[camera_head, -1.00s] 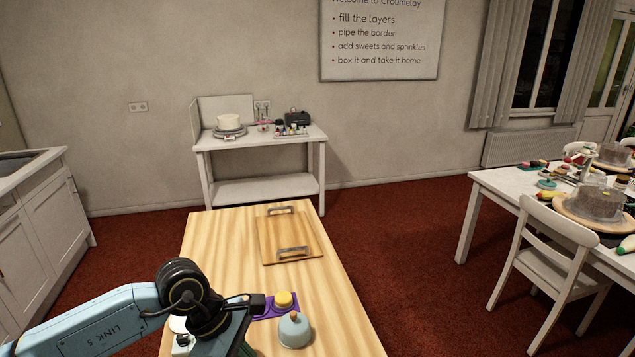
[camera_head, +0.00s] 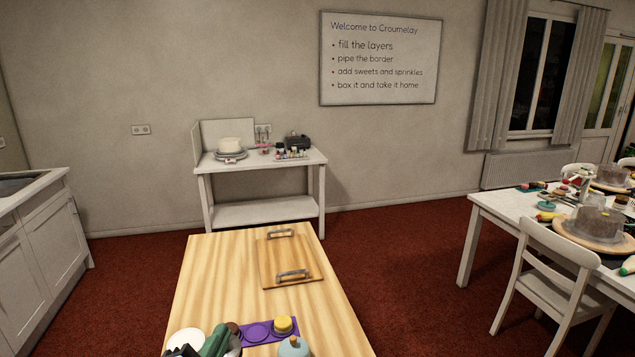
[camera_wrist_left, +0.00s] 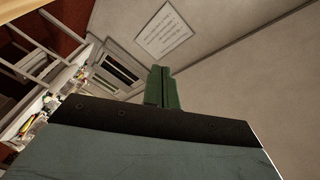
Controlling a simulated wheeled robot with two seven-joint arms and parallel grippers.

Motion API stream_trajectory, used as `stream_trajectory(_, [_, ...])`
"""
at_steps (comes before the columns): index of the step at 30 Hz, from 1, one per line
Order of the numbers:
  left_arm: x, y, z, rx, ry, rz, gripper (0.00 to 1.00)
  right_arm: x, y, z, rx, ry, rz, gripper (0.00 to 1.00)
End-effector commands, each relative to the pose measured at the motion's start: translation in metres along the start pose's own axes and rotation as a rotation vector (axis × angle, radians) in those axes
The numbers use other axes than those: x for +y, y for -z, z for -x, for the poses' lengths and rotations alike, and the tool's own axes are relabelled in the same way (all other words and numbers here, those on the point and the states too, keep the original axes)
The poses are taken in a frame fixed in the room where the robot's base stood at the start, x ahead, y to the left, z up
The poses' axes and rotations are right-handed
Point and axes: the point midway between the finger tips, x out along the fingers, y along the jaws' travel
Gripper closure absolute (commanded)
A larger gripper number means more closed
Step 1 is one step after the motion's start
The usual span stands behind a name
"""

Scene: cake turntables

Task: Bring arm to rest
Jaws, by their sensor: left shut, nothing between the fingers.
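My left gripper (camera_head: 217,338) shows only in part at the bottom edge of the head view, as green finger shapes over the near end of the wooden table. In the left wrist view its two green fingers (camera_wrist_left: 162,88) lie together, shut, with nothing between them. That view looks up past the fingers at the wall and the sign, which appear rotated. Most of my left arm is out of the head view. My right gripper is not in view.
The wooden table (camera_head: 215,280) bears a board with two handles (camera_head: 290,258), a purple tray (camera_head: 257,333) with a yellow item (camera_head: 282,324), and a grey-blue domed item (camera_head: 293,347). A white side table (camera_head: 260,212) stands behind. A white chair (camera_head: 566,260) stands right.

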Motion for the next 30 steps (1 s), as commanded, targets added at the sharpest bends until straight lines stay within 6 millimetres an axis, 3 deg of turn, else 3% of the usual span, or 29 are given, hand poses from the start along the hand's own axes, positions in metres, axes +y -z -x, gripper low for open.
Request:
stream_trajectory(1, [0.015,-0.026,0.014,-0.122,-0.067,0.114,1.0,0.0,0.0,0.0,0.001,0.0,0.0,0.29])
stream_trajectory(3, [0.037,-0.059,0.038,-0.295,-0.163,0.264,1.0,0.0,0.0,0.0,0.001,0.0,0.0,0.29])
stream_trajectory(7, [0.076,-0.1,0.089,-0.568,-0.32,0.485,1.0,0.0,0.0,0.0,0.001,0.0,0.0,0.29])
stream_trajectory(12, [0.111,-0.123,0.153,-0.833,-0.478,0.67,1.0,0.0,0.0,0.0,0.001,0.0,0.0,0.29])
stream_trajectory(19, [0.14,-0.129,0.235,-1.126,-0.659,0.839,1.0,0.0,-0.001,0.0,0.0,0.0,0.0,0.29])
stream_trajectory(30, [0.247,-0.193,0.215,-1.151,-0.683,0.818,1.0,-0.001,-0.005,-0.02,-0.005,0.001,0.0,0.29])
